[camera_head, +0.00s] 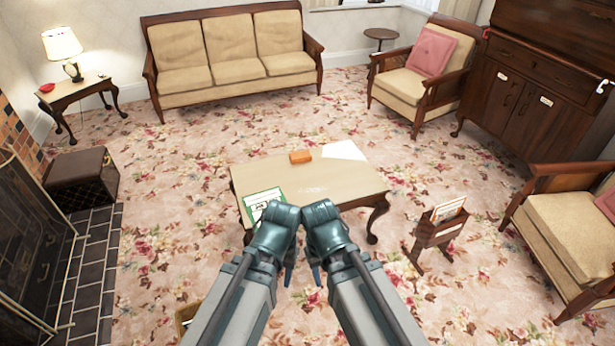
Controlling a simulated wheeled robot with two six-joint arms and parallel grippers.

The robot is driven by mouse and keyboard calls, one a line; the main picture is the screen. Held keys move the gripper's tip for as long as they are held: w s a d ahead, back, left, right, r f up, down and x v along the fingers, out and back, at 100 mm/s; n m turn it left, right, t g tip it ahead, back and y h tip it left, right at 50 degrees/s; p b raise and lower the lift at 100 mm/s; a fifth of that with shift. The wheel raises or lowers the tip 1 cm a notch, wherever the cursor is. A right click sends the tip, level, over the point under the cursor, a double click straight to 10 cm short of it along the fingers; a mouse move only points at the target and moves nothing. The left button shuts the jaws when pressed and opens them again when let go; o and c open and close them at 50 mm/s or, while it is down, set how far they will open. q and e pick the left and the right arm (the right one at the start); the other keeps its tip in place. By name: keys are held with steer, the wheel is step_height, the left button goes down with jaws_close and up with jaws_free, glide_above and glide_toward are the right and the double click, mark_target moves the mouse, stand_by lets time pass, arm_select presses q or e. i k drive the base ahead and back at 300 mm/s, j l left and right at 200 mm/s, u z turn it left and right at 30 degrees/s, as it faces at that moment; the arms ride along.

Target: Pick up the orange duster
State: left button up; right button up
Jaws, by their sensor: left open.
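The orange duster (300,157) is a small orange block lying on the far side of the low wooden coffee table (310,185), near its back edge. My two arms come in from the bottom and bend at the table's near edge. My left gripper (288,276) points down and is mostly hidden under its arm; it is open and empty. My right gripper (316,274) is beside it, and only a small dark tip shows. Both grippers are well short of the duster and not touching it.
A green-and-white booklet (262,202) and a white sheet (344,150) lie on the table. A magazine rack (437,232) stands right of it. A sofa (233,58), armchairs (424,72) and a fireplace (30,240) surround open carpet.

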mark_target(296, 158)
steer(key=i+l+u, duration=0.1)
steer(key=u, duration=0.35)
steer(key=i+l+u, duration=0.1)
steer(key=u, duration=0.4)
steer(key=i+l+u, duration=0.15)
steer(key=l, duration=0.2)
steer(key=i+l+u, duration=0.2)
steer(key=l, duration=0.15)
steer(key=i+l+u, duration=0.15)
steer(key=l, duration=0.25)
steer(key=l+u, duration=0.15)
steer(key=l, duration=0.25)
steer(key=i+l, duration=0.1)
steer(key=l, duration=0.25)
steer(key=i+l, duration=0.1)
steer(key=l, duration=0.65)
steer(key=i+u, duration=0.05)
